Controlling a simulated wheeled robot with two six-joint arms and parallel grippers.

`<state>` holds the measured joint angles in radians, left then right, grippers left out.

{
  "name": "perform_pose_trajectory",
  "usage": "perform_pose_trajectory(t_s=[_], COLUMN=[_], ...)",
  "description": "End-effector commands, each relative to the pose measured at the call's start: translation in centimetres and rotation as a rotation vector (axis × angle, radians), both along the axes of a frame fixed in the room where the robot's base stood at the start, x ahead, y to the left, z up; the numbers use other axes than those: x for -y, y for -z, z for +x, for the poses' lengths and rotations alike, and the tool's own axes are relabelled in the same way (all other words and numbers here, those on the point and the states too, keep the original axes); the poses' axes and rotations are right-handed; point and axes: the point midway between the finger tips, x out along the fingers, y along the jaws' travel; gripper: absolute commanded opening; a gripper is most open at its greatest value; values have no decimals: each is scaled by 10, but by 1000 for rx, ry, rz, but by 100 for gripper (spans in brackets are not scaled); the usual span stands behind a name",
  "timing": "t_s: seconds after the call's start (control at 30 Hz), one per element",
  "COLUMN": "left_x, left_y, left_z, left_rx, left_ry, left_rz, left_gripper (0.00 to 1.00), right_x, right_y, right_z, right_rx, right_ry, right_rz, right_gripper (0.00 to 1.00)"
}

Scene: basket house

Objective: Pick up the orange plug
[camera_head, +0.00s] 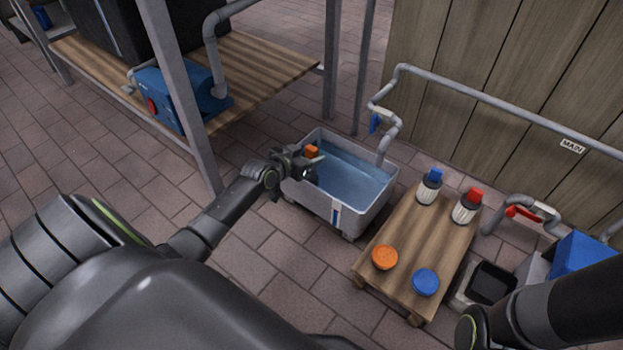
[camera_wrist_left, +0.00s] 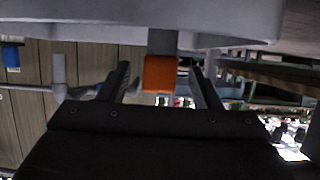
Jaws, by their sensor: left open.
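The orange plug (camera_head: 311,151) shows as a small orange block at the back left rim of the grey water basin (camera_head: 352,219). My left gripper (camera_head: 303,164) is at the left side of the basin, very close to the plug. In the left wrist view the plug (camera_wrist_left: 159,74) appears between the two dark fingers of my open left gripper (camera_wrist_left: 162,78), with a gap on each side. I cannot tell how far beyond or between the fingertips it lies. Part of the plug is hidden by the gripper in the head view. My right gripper is out of view.
A low wooden table (camera_head: 418,240) right of the basin bears an orange disc (camera_head: 385,257), a blue disc (camera_head: 425,282) and two capped bottles. A pipe (camera_head: 390,140) drops into the basin's back. A shelf post (camera_head: 180,95) stands behind my left arm.

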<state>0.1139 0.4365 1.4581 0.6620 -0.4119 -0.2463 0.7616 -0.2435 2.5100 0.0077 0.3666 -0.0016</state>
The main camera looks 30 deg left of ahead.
Motion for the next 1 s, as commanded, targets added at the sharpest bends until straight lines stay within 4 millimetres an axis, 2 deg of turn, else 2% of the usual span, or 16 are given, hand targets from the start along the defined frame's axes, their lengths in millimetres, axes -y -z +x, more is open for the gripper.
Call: perform_pose_trajectory(t_s=[0.07, 0.2, 0.5, 0.93, 1.0], left_x=[1, 1, 2, 2, 2], left_y=[8, 10, 9, 9, 8], left_z=[9, 18, 20, 20, 20], left_rx=[2, 1, 0, 0, 1], left_ry=[-1, -1, -1, -1, -1], left_rz=[-1, -1, -1, -1, -1], left_gripper=[58, 58, 58, 2, 0], right_x=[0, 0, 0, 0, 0], right_y=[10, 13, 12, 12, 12], right_z=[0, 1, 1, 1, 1], right_rx=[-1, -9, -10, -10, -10], right_ry=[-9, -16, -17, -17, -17], right_rz=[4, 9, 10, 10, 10], right_gripper=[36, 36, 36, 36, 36])
